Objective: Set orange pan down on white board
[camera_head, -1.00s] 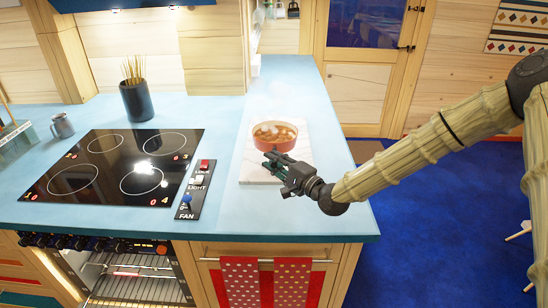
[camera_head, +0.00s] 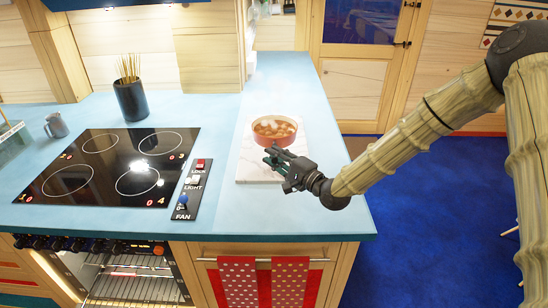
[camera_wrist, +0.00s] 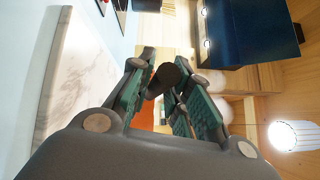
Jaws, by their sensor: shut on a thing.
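The orange pan (camera_head: 274,139), holding brownish food pieces, is over the far part of the white marble board (camera_head: 257,174) in the head view. Whether its bottom touches the board cannot be told. My gripper (camera_head: 271,158) is at the near side of the pan, low over the board. In the wrist view its green-padded fingers (camera_wrist: 167,92) are closed around the pan's dark handle (camera_wrist: 166,77). A strip of orange pan shows behind the fingers, mostly hidden. The board also shows at the left of the wrist view (camera_wrist: 78,80).
The black cooktop (camera_head: 108,168) and its control panel (camera_head: 190,190) lie left of the board. A dark utensil pot (camera_head: 131,100) and a grey mug (camera_head: 57,126) stand farther back. The blue counter (camera_head: 285,75) is clear behind the board.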

